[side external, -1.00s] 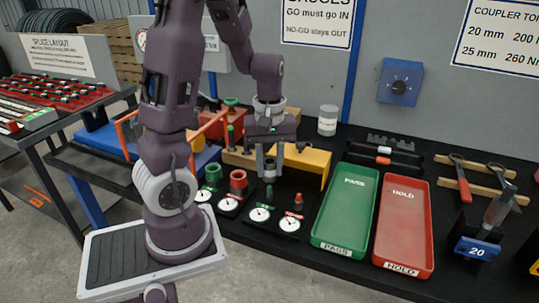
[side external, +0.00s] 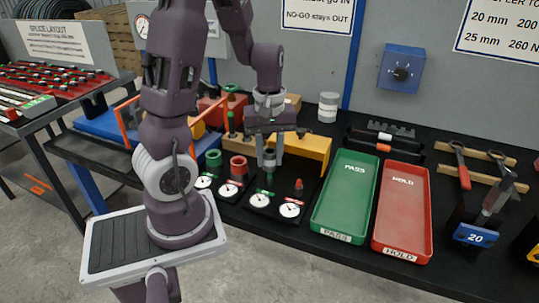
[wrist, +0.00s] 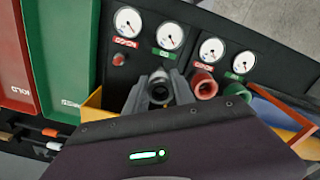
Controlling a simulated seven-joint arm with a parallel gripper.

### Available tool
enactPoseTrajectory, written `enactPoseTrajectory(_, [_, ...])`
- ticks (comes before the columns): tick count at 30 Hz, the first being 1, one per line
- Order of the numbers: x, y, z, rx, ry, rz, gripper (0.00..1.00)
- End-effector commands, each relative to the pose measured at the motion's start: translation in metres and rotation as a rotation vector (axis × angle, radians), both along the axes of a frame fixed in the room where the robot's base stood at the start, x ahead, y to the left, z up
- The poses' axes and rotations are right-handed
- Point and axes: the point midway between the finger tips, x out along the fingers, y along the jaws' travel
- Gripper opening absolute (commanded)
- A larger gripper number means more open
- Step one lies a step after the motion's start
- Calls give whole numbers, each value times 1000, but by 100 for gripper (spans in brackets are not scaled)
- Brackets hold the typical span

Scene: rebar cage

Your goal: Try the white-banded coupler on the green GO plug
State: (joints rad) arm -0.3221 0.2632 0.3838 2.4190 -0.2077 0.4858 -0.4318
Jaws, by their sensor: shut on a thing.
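My gripper (side external: 270,156) is shut on a grey coupler (side external: 269,159), held roughly upright between the fingers. In the wrist view my gripper (wrist: 160,90) shows the coupler's dark round end (wrist: 160,92) between its fingers. I cannot make out a white band on it. The green GO plug (side external: 269,178) is directly under the coupler in the side view; whether they touch I cannot tell. In the wrist view the plug is hidden behind the coupler and fingers, near the green GO label (wrist: 163,53). A red NO-GO plug (side external: 299,184) stands to its right.
A green ring gauge (side external: 213,159) and a red ring gauge (side external: 238,166) stand left of the plugs. Several dials (side external: 260,200) lie in front. A yellow bracket (side external: 312,147) is close behind my gripper. The green PASS tray (side external: 345,195) and red HOLD tray (side external: 402,208) are to the right.

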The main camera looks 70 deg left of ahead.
Motion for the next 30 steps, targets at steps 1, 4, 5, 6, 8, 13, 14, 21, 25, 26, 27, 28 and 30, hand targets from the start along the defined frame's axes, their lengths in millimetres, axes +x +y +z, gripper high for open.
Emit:
enactPoseTrajectory(1, [0,0,0,0,0,0,0])
enactPoseTrajectory(4, [0,0,-2,0,0,1,0])
enactPoseTrajectory(5, [0,0,-3,-1,-1,1,0])
enactPoseTrajectory(6, [0,0,-4,0,-1,2,0])
enactPoseTrajectory(8, [0,0,-6,-1,-1,1,0])
enactPoseTrajectory(13, [1,0,-11,-1,-2,-1,0])
enactPoseTrajectory(14, [1,0,-12,-1,-2,0,0])
enactPoseTrajectory(21, [1,0,-19,-2,0,-1,0])
enactPoseTrajectory(25, [1,0,-23,-1,-1,0,0])
enactPoseTrajectory(26, [1,0,-24,-1,-1,0,0])
enactPoseTrajectory(27, [0,0,-25,-1,0,0,0])
enactPoseTrajectory(28, [0,0,-26,-2,1,0,0])
enactPoseTrajectory(30, [0,0,-28,-1,0,1,0])
